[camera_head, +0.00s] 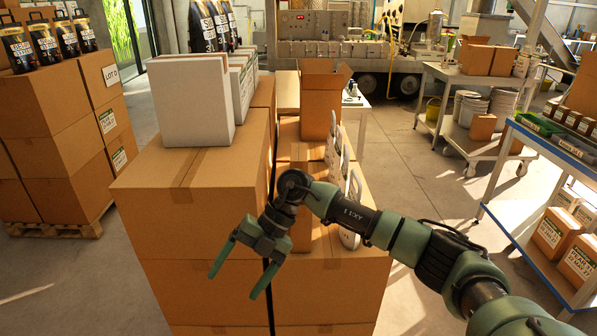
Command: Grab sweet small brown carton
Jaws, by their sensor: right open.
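Several brown cartons are in view, and I cannot tell which one the task means. A small brown carton (302,238) stands on the stacked boxes just behind my right wrist, which partly hides it. An upright open-topped brown carton (320,104) stands farther back on the stack. Another small brown carton (483,127) sits on the lower shelf of the cart at right. My right gripper (244,271) is open and empty, fingers pointing down in front of the stack, apart from the cartons as far as I can see. My left gripper is not in view.
Large stacked boxes (185,240) fill the centre, with a white box (190,105) on top. A pallet stack (60,145) is at left. A blue-edged rack (540,220) is at right. The floor (405,150) between is clear.

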